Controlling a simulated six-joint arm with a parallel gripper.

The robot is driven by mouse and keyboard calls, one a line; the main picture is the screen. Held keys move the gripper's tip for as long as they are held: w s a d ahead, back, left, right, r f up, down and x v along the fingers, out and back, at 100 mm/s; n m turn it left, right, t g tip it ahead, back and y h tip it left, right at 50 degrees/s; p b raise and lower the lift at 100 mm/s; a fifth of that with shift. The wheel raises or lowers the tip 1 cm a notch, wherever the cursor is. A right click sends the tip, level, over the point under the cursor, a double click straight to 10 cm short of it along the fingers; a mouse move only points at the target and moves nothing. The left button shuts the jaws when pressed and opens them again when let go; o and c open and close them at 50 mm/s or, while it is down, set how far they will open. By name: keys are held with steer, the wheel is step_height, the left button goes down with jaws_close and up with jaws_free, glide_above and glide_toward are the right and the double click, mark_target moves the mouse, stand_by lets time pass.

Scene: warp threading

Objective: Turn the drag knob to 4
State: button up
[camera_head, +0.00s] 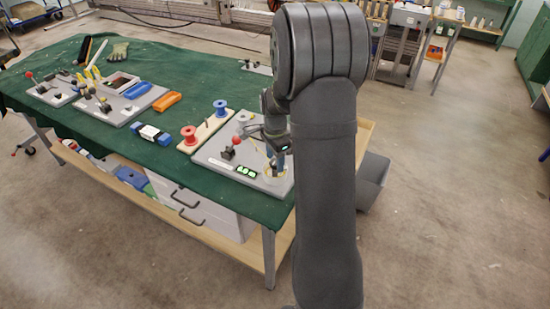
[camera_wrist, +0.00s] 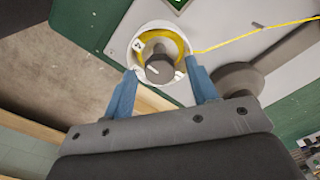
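The drag knob (camera_wrist: 156,64) is a grey round knob with a pale mark, set in a white dial ring with small labels and a yellow band. In the wrist view it lies between my gripper's blue fingers (camera_wrist: 161,72). The fingers are apart, one on each side of the dial's near edge; I cannot tell whether either touches the knob. In the head view my gripper (camera_head: 277,163) points down over the dial (camera_head: 270,179) at the right of the grey panel (camera_head: 213,155). The number at the knob's mark is too small to read.
A yellow thread (camera_wrist: 243,41) runs from the dial across the panel. A dark knob-like part (camera_wrist: 238,78) stands close right of my fingers. A green display (camera_head: 246,172) and a red-topped lever (camera_head: 232,146) are on the panel. Red (camera_head: 189,133) and blue (camera_head: 220,106) spools stand left.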

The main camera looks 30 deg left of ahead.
mark_target(275, 162)
step_height(275, 162, up, 17)
steer(key=shift+r, duration=0.2)
stand_by(0.5)
steer(key=shift+f, duration=0.15)
step_height(275, 162, down, 17)
steer(key=shift+f, duration=0.1)
stand_by(0.8)
